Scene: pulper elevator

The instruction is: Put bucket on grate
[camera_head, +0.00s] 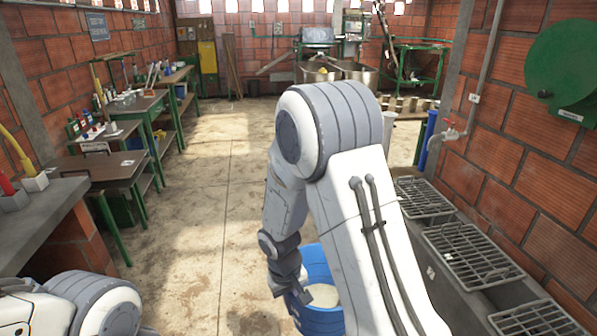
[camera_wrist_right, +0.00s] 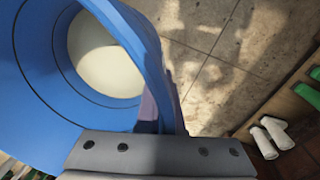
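A blue bucket (camera_head: 317,262) with pale contents shows low in the middle of the head view, partly behind my right arm. In the right wrist view the bucket (camera_wrist_right: 35,75) fills the left side, and its pale inside shows. My right gripper (camera_head: 302,297) is at the bucket's rim. In the wrist view its fingers (camera_wrist_right: 160,112) lie on either side of the bucket wall, close against it. I cannot tell whether the bucket touches the floor. Metal grates (camera_head: 472,252) lie on a grey trough at the right. My left gripper is out of view; only its arm shows at bottom left.
The grey trough (camera_head: 437,275) runs along the brick wall at the right, with a tap (camera_head: 452,134) above it. Workbenches (camera_head: 100,170) and a counter (camera_head: 40,215) line the left. The floor (camera_head: 205,205) between is clear. Large metal vats (camera_head: 355,76) stand at the back.

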